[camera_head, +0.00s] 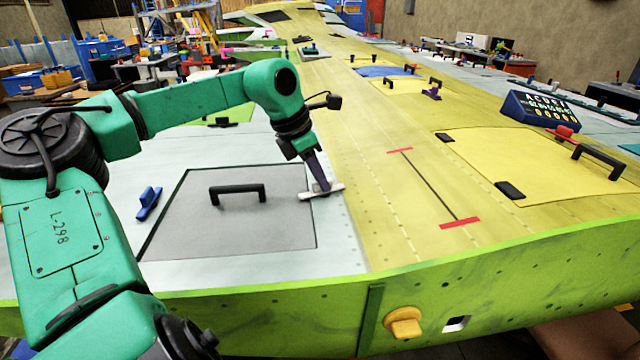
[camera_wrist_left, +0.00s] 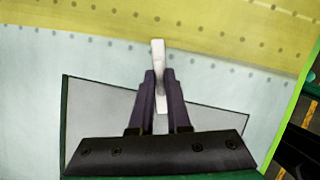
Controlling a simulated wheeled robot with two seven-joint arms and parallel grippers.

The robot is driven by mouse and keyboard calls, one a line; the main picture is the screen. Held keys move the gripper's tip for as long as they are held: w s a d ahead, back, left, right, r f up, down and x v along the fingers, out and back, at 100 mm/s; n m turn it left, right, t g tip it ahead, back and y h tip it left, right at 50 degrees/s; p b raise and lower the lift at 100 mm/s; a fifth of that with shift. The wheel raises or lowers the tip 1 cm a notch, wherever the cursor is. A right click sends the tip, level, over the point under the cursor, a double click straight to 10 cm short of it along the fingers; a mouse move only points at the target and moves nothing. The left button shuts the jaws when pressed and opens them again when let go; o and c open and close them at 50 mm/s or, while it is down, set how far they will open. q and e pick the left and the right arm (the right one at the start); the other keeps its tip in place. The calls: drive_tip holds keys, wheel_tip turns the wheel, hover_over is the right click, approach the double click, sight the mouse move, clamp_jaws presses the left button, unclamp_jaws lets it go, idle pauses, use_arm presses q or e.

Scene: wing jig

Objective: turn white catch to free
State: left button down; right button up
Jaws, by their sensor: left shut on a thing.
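The white catch (camera_head: 333,189) sits at the right edge of the grey panel (camera_head: 270,228), on the pale wing skin. In the head view its bar lies roughly left to right, partly over the panel's edge. My left gripper (camera_head: 324,188) reaches down onto it from above. In the left wrist view, the two dark fingers of my left gripper (camera_wrist_left: 160,82) are closed on the white catch (camera_wrist_left: 158,50), whose upper end sticks out beyond the fingertips. The fingers hide part of the catch. My right gripper is in neither view.
A black handle (camera_head: 238,188) stands up from the grey panel. A blue catch (camera_head: 149,202) sits left of the panel. A yellow panel (camera_head: 530,160) with a black handle (camera_head: 600,158), a red catch (camera_head: 562,133) and a blue lettered box (camera_head: 540,108) lie to the right.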

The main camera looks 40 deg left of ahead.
use_arm(q)
drive_tip(key=n+y+b, duration=0.1)
drive_tip(key=n+b, duration=0.1)
drive_tip(key=n, duration=0.1)
drive_tip(key=shift+d+n+t, duration=0.15)
drive_tip(key=shift+n+t, duration=0.15)
drive_tip(key=shift+n, duration=0.1)
drive_tip(key=n+y+b, duration=0.2)
drive_tip(key=n, duration=0.2)
drive_tip(key=shift+d+n, duration=0.15)
drive_tip(key=shift+n, duration=0.15)
drive_tip(key=n+g+y+b, duration=0.1)
drive_tip(key=n, duration=0.2)
drive_tip(key=shift+w+d+b, duration=0.1)
drive_tip(key=shift+b, duration=0.2)
drive_tip(key=shift+w+d+r+n+g+y+b, duration=0.1)
drive_tip(key=shift+n+g+y+b, duration=0.15)
drive_tip(key=shift+n, duration=0.5)
drive_tip(key=shift+r+n+g+y+b, duration=0.1)
drive_tip(key=shift+n+y, duration=0.25)
drive_tip(key=shift+n, duration=0.4)
drive_tip(key=c, duration=0.9)
unclamp_jaws()
drive_tip(key=shift+f, duration=0.1)
